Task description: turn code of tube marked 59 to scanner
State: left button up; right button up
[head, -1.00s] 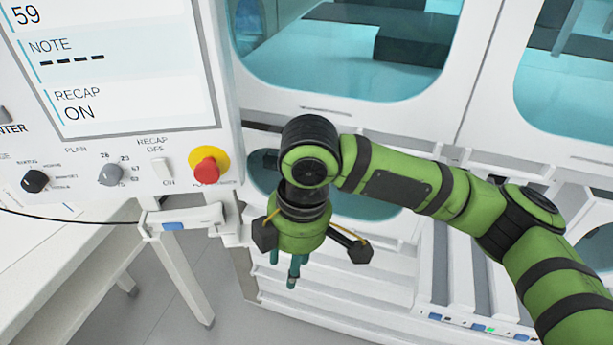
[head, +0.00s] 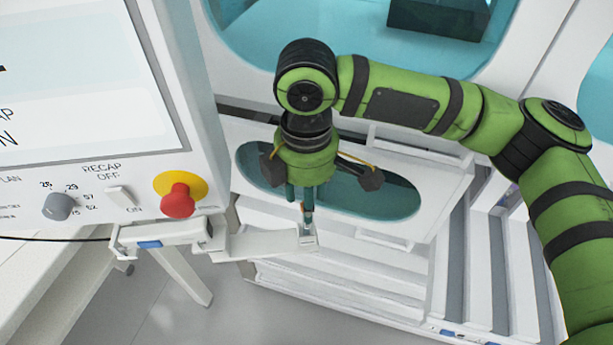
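My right gripper (head: 306,200), green with teal fingers, points down at the right of the console. A small slim piece with blue and orange on it, apparently a tube (head: 308,217), shows between and just below the fingertips. It is at the end of a white bracket arm (head: 270,243) that reaches right from the console's lower edge. I cannot tell whether the fingers touch the tube. Its number and code cannot be read. A white fixture (head: 160,236) with a blue patch, possibly the scanner, is at the left end of this arm. My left gripper is not in view.
The console (head: 100,120) has a grey dial (head: 58,207), a RECAP switch (head: 120,197) and a red stop button (head: 178,200). Behind my gripper is a white cabinet with an oval teal window (head: 395,200). White slatted racks (head: 340,285) stand below. Floor shows lower left.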

jog(key=shift+s+f, duration=0.2)
jog(key=shift+f, duration=0.4)
jog(key=shift+s+f, duration=0.2)
jog(key=shift+f, duration=0.4)
jog(key=shift+w+f+p, duration=0.2)
jog(key=shift+f+p, duration=0.15)
jog(key=shift+f, duration=0.75)
jog(key=shift+w+f, duration=0.1)
jog(key=shift+f, duration=0.35)
jog(key=c, duration=0.8)
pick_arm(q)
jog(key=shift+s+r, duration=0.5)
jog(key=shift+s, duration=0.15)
pick_arm(e)
grip_shut()
pick_arm(q)
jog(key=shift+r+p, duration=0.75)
jog(key=shift+p, duration=0.05)
pick_arm(e)
jog(key=shift+r, duration=0.25)
